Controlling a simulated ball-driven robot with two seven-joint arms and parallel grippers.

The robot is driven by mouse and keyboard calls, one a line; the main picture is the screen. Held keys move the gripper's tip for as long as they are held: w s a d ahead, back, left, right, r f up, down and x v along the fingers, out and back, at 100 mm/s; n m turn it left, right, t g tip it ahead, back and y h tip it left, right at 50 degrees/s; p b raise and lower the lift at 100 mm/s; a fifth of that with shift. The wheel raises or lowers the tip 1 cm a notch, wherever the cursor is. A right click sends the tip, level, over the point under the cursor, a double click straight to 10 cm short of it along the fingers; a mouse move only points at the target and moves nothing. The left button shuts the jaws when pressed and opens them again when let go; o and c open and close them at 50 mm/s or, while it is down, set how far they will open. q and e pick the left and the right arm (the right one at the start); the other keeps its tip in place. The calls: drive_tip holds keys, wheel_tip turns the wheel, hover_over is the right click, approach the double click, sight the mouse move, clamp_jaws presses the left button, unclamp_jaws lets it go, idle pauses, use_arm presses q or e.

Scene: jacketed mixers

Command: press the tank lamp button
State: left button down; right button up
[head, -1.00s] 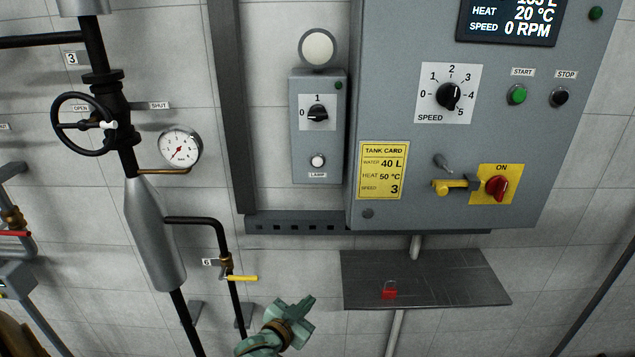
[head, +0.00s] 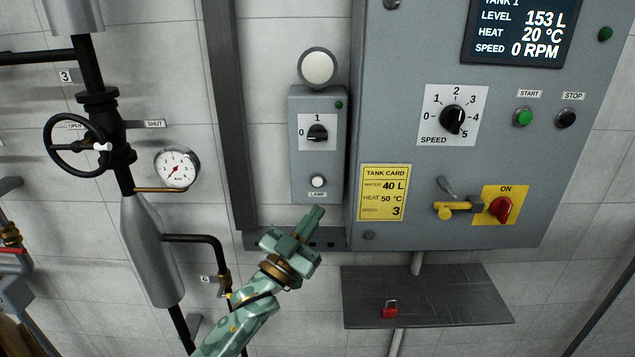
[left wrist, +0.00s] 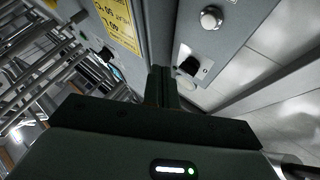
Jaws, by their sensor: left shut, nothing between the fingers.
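The tank lamp button (head: 318,181) is a small round white button above the LAMP label, low on a grey switch box (head: 326,160). It also shows in the left wrist view (left wrist: 211,18) at the top, right of the fingers. My left gripper (head: 315,216) is shut and empty. In the head view its fingertips point up and sit just below the button and its label, apart from the button in the picture. In the left wrist view the shut fingers (left wrist: 161,85) point up at the middle. My right gripper is not in view.
A black rotary switch (head: 317,133) is above the button, with a round white lamp (head: 318,67) on top. The large control cabinet (head: 400,140) with the yellow tank card (head: 384,192) stands close to the right. A dark shelf (head: 425,300) holds a red padlock (head: 390,309).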

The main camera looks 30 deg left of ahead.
use_arm(q)
drive_tip(key=b, duration=0.4)
approach(317, 182)
drive_tip(key=w+d+r, duration=0.3)
drive_tip(key=w, duration=0.1)
drive_tip(key=shift+w+a+r, duration=0.3)
drive_tip(key=shift+w+r, duration=0.05)
idle(1.6)
drive_tip(key=shift+w+a, duration=0.2)
drive_tip(key=shift+w, duration=0.2)
drive_tip(key=shift+w+a, duration=0.25)
drive_tip(key=shift+w, duration=0.15)
idle(0.7)
drive_tip(key=shift+s, duration=0.1)
drive_tip(key=shift+s+d+p, duration=0.4)
drive_tip(key=shift+s+d, duration=0.1)
drive_tip(key=shift+s, duration=0.2)
